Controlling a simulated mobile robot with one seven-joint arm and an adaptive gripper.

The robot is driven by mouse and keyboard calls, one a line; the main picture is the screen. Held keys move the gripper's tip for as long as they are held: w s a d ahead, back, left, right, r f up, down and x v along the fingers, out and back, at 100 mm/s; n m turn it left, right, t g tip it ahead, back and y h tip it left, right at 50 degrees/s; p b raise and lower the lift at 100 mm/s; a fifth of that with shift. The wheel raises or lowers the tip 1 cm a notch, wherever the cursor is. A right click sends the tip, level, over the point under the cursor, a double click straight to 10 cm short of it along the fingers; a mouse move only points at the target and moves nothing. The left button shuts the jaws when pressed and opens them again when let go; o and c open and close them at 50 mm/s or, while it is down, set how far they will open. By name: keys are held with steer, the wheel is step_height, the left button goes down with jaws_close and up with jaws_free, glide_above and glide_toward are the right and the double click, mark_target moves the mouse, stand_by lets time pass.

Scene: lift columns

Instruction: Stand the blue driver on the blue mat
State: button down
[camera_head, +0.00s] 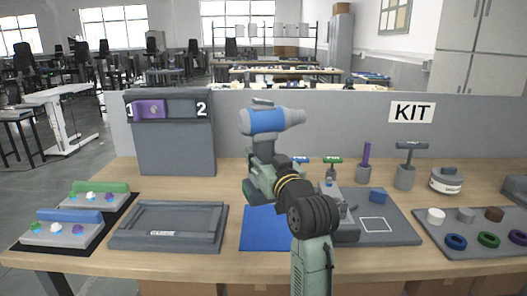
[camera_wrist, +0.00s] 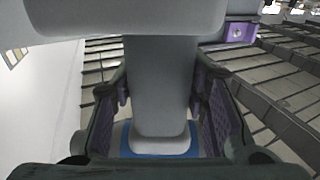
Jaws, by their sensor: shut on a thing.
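The blue driver (camera_head: 266,122) has a grey body with a blue band, and a grey handle below it. In the head view it is upright, body on top, high above the table. My gripper (camera_head: 262,172) is shut on the handle; its fingers (camera_wrist: 160,108) flank the grey handle (camera_wrist: 158,75) in the wrist view. Blue shows around the handle's foot there. The blue mat (camera_head: 262,236) lies flat on the table, partly hidden behind my arm. No contact between driver and mat shows; my gripper hides the handle's lower end in the head view.
Upright tools in holders (camera_head: 405,177) stand back right, before the KIT panel (camera_head: 460,135).

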steer(key=shift+s+f+b, duration=0.15)
steer(key=shift+f+b, duration=0.55)
step_height(320, 180, down, 8)
steer(key=b, duration=0.6)
steer(key=shift+r, duration=0.2)
steer(key=shift+f, duration=0.15)
